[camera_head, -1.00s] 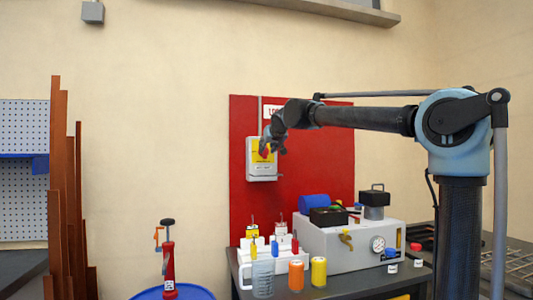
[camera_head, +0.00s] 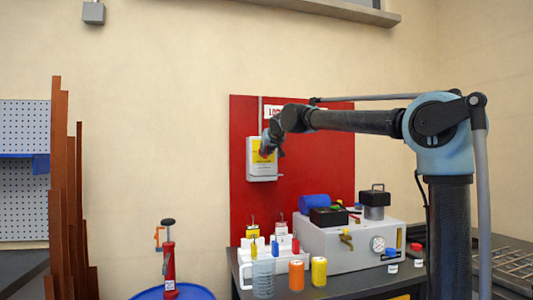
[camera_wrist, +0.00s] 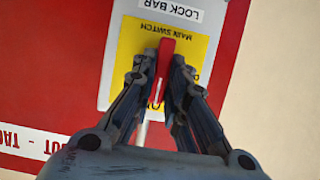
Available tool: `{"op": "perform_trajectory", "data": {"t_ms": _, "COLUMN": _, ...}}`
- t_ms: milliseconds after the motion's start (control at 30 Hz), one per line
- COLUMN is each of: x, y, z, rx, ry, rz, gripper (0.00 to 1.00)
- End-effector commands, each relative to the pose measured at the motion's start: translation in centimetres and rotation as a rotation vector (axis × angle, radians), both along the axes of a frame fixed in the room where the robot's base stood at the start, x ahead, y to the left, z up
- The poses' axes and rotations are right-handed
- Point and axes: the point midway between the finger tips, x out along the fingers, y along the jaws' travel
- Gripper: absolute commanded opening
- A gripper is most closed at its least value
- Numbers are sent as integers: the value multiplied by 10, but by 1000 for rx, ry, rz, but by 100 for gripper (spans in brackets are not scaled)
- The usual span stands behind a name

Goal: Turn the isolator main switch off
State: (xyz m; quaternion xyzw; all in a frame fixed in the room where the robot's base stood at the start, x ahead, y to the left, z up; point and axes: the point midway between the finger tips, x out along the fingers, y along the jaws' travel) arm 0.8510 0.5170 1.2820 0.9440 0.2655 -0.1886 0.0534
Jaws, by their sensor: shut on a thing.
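The isolator (camera_head: 262,172) is a pale grey box with a yellow face, mounted on the red wall board. Its red switch handle (camera_wrist: 164,57) shows in the wrist view on the yellow plate (camera_wrist: 192,50) marked MAIN SWITCH. My gripper (camera_wrist: 160,78) is shut on the red handle, with one dark finger on each side of it. In the head view my gripper (camera_head: 267,150) is at the isolator's front and hides the handle. The handle lies roughly along the fingers in the wrist view; its lower part is partly hidden between them.
The red board (camera_head: 315,150) carries a label strip at the top. Below it, a bench (camera_head: 335,288) holds a grey hydraulic unit (camera_head: 320,245), a white rack with padlocks and several small containers. A red hand pump (camera_head: 169,270) stands on a blue drum at left.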

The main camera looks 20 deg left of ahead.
Motion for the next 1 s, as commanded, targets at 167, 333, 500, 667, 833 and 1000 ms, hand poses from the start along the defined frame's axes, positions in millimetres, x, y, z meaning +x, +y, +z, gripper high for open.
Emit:
{"op": "perform_trajectory", "data": {"t_ms": 167, "x": -1, "y": 0, "z": 0, "rx": -17, "ry": -13, "rz": 3, "gripper": 0}}
{"op": "perform_trajectory", "data": {"t_ms": 333, "x": -1, "y": 0, "z": 0, "rx": -78, "ry": -51, "rz": 2, "gripper": 0}}
{"op": "perform_trajectory", "data": {"t_ms": 500, "x": -2, "y": 2, "z": 0, "rx": -184, "ry": -115, "rz": 2, "gripper": 0}}
{"op": "perform_trajectory", "data": {"t_ms": 667, "x": -3, "y": 4, "z": -1, "rx": -309, "ry": -192, "rz": 2, "gripper": 0}}
{"op": "perform_trajectory", "data": {"t_ms": 833, "x": -4, "y": 5, "z": -1, "rx": -448, "ry": -277, "rz": 2, "gripper": 0}}
{"op": "perform_trajectory", "data": {"t_ms": 1000, "x": -5, "y": 7, "z": -3, "rx": -586, "ry": -361, "rz": 2, "gripper": 0}}
